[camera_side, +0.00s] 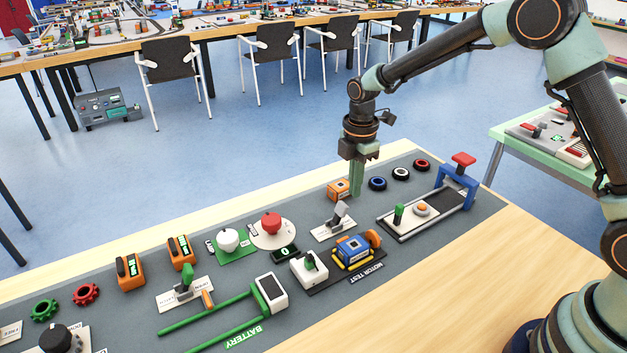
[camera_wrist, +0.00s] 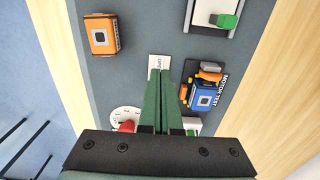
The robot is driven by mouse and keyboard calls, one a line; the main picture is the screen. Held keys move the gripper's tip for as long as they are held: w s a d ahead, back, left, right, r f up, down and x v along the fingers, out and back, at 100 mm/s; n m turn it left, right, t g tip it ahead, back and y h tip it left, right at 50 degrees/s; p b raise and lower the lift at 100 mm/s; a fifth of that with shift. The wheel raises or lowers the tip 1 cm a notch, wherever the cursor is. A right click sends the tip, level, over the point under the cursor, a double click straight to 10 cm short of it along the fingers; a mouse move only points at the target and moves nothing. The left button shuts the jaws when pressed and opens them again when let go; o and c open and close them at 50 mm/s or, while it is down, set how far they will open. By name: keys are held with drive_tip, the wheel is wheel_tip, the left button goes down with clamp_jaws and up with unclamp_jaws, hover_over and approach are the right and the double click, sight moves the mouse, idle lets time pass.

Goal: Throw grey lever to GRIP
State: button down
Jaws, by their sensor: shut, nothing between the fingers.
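The grey lever (camera_side: 341,209) stands tilted on a small white labelled plate (camera_side: 322,235) near the middle of the panel in the side view. Its handle leans toward the upper right. My gripper (camera_side: 356,193) points down with its green fingers together and empty, just right of and behind the lever; I cannot tell if they touch. In the wrist view my gripper (camera_wrist: 165,73) covers the lever. Only the end of its white plate (camera_wrist: 159,61) shows, with lettering that seems to read OPEN.
An orange box (camera_side: 339,189) stands close behind the lever. The blue motor test unit (camera_side: 352,249), a red knob (camera_side: 271,222) on a round dial and a white switch box (camera_side: 309,268) with a green lever are nearby. The panel's front wooden edge (camera_side: 430,275) is clear.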

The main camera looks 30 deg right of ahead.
sight(342, 203)
drive_tip(key=shift+f, duration=0.15)
drive_tip(key=shift+f, duration=1.35)
drive_tip(key=shift+a, duration=0.2)
drive_tip(key=shift+a, duration=1.95)
drive_tip(key=shift+d, duration=0.6)
drive_tip(key=shift+r, duration=0.1)
drive_tip(key=shift+r, duration=3.45)
